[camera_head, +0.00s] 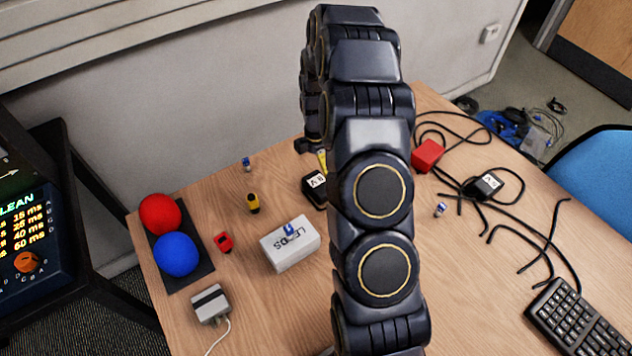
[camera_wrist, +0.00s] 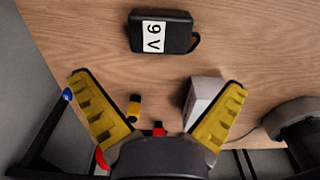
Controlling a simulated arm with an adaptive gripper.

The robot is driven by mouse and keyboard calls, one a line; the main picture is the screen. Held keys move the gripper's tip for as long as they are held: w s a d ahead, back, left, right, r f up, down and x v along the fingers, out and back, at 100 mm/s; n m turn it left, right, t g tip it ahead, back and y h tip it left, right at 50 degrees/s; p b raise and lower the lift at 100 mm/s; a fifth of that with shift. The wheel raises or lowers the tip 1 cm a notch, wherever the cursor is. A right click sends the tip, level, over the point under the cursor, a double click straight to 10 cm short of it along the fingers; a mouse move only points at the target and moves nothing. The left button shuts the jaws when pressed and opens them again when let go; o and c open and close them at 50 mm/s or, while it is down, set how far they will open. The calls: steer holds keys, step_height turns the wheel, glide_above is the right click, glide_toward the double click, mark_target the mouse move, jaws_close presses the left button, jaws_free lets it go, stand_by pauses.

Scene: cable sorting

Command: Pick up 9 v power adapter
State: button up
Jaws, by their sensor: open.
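The 9 V power adapter is a black block with a white "9 V" label. It lies on the table at the top centre of the wrist view (camera_wrist: 162,33). In the head view the adapter (camera_head: 312,192) is partly hidden by my arm, left of it. My gripper (camera_wrist: 158,82) is open and empty, its yellow-padded fingers spread wide. The adapter is beyond the fingertips, not between them. In the head view only a bit of the gripper shows beside the arm, behind the adapter. A second black labelled adapter (camera_head: 487,187) lies on the right among cables; its label is hard to read.
A white box marked "LEADS" (camera_head: 291,246) stands near the adapter, with a yellow-black piece (camera_head: 253,204) and small red piece (camera_head: 223,242) to its left. Red (camera_head: 160,214) and blue (camera_head: 178,254) domes are at far left. A red block (camera_head: 428,156) and loose black cables lie right.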

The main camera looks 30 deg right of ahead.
mark_target(318, 183)
steer(key=shift+w+d+f+n, duration=0.1)
steer(key=shift+d+f+n, duration=0.3)
steer(key=shift+f, duration=0.4)
step_height(318, 183, down, 7)
steer(key=shift+f, duration=0.1)
steer(key=c, duration=0.9)
steer(key=shift+o, duration=0.2)
